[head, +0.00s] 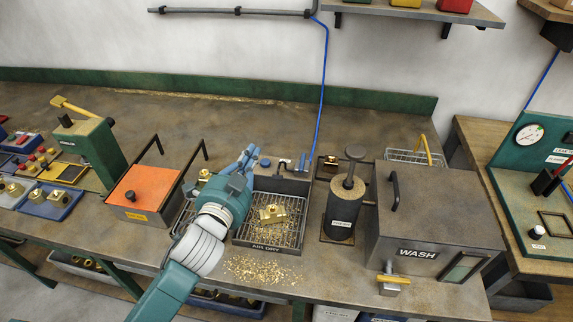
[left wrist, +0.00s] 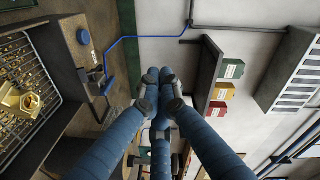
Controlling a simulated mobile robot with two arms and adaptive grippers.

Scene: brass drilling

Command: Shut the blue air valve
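The air valve (head: 302,163) sits at the back right of the air-dry station, where the blue hose comes down. In the left wrist view a small blue lever (left wrist: 107,87) shows beside the hose fitting. The lever's exact setting is too small to tell. My left gripper (head: 250,153) is above the back left of the air-dry tray (head: 268,246), to the left of the valve and apart from it. Its blue fingers come together at the tips in the left wrist view (left wrist: 157,82), with nothing seen between them. My right gripper is not in view.
A brass part (head: 271,214) lies in the tray among chips. A blue round knob (head: 265,163) stands left of the valve. A dark canister (head: 343,208) and the wash box (head: 436,208) stand to the right. An orange-lidded box (head: 142,188) is left.

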